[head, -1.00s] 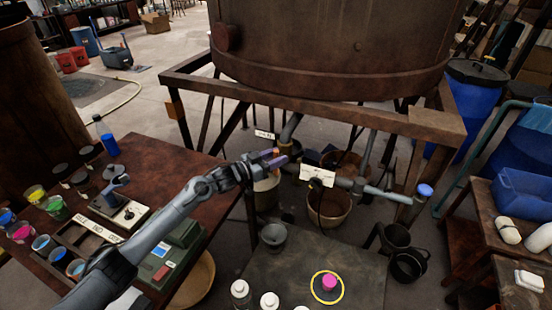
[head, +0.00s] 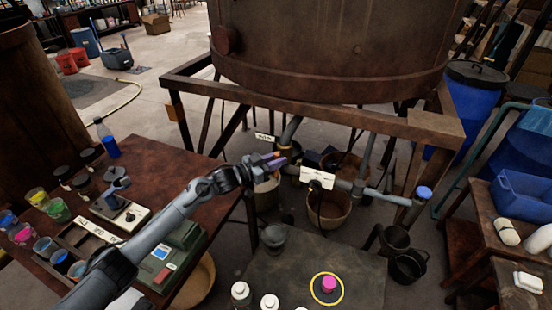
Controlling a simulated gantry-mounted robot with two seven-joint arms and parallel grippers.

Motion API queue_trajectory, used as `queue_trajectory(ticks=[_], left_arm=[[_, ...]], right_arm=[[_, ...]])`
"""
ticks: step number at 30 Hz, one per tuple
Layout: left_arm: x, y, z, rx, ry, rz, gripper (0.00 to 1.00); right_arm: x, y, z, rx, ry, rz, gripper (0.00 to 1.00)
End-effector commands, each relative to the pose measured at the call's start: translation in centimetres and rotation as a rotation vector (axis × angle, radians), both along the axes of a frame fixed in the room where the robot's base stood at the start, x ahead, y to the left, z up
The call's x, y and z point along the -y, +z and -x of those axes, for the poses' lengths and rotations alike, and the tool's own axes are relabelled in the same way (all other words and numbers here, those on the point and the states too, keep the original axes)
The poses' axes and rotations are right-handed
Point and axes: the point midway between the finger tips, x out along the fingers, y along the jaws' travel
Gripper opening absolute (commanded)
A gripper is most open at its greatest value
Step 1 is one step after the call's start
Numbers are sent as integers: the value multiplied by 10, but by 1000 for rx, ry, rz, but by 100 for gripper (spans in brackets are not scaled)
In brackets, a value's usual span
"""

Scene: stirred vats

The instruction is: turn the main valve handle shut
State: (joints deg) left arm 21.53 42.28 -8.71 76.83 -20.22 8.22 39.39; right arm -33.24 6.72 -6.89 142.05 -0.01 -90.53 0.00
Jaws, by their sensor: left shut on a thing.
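My left gripper (head: 270,163) reaches in from the left, over the right edge of the dark red table. It is shut on a small valve handle at the pipework under the big rusty vat (head: 330,45). The fingers hide most of the handle; only a bit of orange and purple shows at the fingertips, and I cannot tell its exact angle. A grey pipe (head: 289,130) comes down from the vat just behind the fingers. A white tag (head: 317,177) hangs to the right of the gripper. My right gripper is not in view.
The dark red table (head: 165,155) holds paint pots, a green box (head: 175,250) and a blue bottle (head: 107,140). Buckets stand under the pipes. A dark low table (head: 310,255) in front bears white bottles and a pink-capped item (head: 329,284). The vat's rusty frame (head: 285,103) spans above the gripper.

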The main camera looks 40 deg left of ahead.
Motion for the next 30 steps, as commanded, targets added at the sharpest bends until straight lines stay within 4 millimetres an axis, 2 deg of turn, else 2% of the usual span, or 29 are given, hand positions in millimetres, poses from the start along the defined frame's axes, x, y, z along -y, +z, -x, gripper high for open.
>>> queue_trajectory(ticks=[5,15,30], left_arm=[[2,7,-1,-29,0,-101,0],[10,6,-3,-113,-1,-394,0],[20,-6,-6,-243,-1,-851,0]], right_arm=[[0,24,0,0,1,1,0],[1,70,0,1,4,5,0],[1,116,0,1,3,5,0]])
